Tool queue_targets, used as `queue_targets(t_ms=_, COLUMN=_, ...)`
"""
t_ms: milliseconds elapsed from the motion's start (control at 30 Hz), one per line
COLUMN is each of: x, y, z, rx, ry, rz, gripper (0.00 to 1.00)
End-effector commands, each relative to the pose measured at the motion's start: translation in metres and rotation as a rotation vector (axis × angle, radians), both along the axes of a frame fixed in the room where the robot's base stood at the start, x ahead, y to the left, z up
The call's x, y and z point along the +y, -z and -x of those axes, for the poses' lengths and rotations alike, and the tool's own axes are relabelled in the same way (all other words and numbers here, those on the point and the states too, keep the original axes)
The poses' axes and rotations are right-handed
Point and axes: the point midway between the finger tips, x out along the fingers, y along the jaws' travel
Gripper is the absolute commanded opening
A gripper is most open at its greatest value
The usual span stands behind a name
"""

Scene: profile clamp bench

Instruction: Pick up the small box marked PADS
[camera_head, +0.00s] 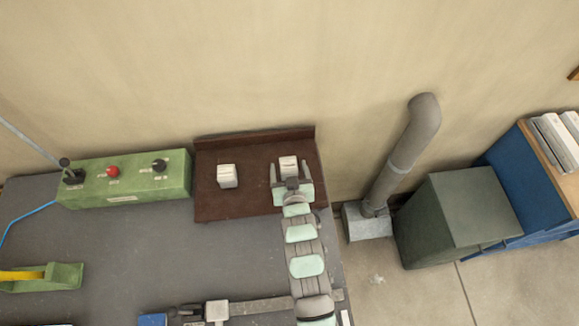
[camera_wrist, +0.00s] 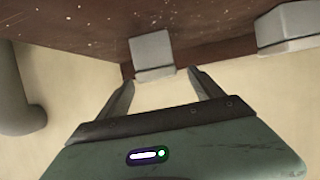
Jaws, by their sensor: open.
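Two small white boxes are on a brown tray (camera_head: 250,201). The right box (camera_head: 289,163) is at my gripper (camera_head: 290,170). The left box (camera_head: 227,176) stands apart, to the left. I cannot read a PADS marking on either. In the wrist view, one box (camera_wrist: 153,52) is just beyond the tips of my gripper (camera_wrist: 161,74), roughly in line with the gap. The other box (camera_wrist: 286,24) is at the upper right. My gripper is open with nothing held. Whether its fingers reach around the box is unclear.
The tray has a raised back edge (camera_head: 255,134) against the wall. A green control box (camera_head: 135,180) with knobs stands left of it on the grey bench (camera_head: 140,245). A grey pipe (camera_head: 402,150) and dark green cabinet (camera_head: 455,215) are right. Bare tray lies between the boxes.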

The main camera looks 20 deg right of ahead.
Motion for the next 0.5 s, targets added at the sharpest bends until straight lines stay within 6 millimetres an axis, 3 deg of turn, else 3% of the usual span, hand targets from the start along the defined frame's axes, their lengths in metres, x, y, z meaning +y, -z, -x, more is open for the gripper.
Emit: queue_targets(t_ms=500, x=-0.010, y=0.019, z=-0.031, rx=0.004, ry=0.000, rz=-0.001, gripper=0.76)
